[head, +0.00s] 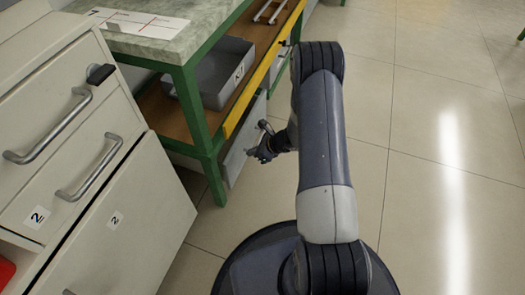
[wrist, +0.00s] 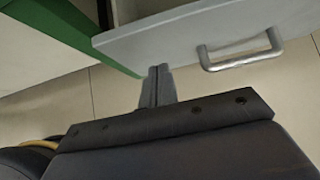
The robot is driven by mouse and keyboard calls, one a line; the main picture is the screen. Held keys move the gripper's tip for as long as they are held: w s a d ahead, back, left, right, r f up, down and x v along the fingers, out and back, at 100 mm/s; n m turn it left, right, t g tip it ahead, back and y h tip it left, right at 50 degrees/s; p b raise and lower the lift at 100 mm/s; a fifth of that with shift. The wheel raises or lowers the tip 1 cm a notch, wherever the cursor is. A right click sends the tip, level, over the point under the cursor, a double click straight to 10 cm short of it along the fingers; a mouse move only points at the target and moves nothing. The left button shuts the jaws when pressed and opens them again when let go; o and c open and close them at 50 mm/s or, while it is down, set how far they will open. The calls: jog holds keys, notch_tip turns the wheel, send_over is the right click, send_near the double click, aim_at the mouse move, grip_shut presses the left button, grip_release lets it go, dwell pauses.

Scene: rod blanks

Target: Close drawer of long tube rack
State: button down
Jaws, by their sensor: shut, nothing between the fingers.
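A light grey drawer front (head: 243,145) shows low under the green-framed bench in the head view, partly hidden by my gripper. In the wrist view the drawer front (wrist: 185,35) crosses the top, with a silver bar handle (wrist: 240,58) on its right part. An opening shows behind its upper edge, so the drawer appears to stand out somewhat; how far is unclear. My gripper (head: 252,153) is beside the drawer front in the head view. In the wrist view its fingers (wrist: 158,70) are together and empty, close to the drawer's lower edge, left of the handle. Contact cannot be told.
The bench's green leg (head: 209,165) stands left of my gripper. A grey bin (head: 228,75) sits on its wooden shelf. A white cabinet (head: 125,215) with bar-handled drawers stands at the left. The tiled floor (head: 430,130) on the right is clear.

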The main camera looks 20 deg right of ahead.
aim_at(234, 148)
jog(key=shift+w+a+f+b, duration=0.1)
jog(key=shift+w+a+b, duration=0.1)
jog(key=shift+w+a, duration=0.6)
jog(key=shift+w+a+b, duration=0.2)
jog(key=shift+w+a, duration=0.3)
jog(key=shift+a, duration=0.5)
jog(key=shift+w+a+b, duration=0.35)
jog(key=shift+w+a, duration=0.4)
jog(key=shift+a, duration=0.3)
jog(key=shift+d, duration=0.1)
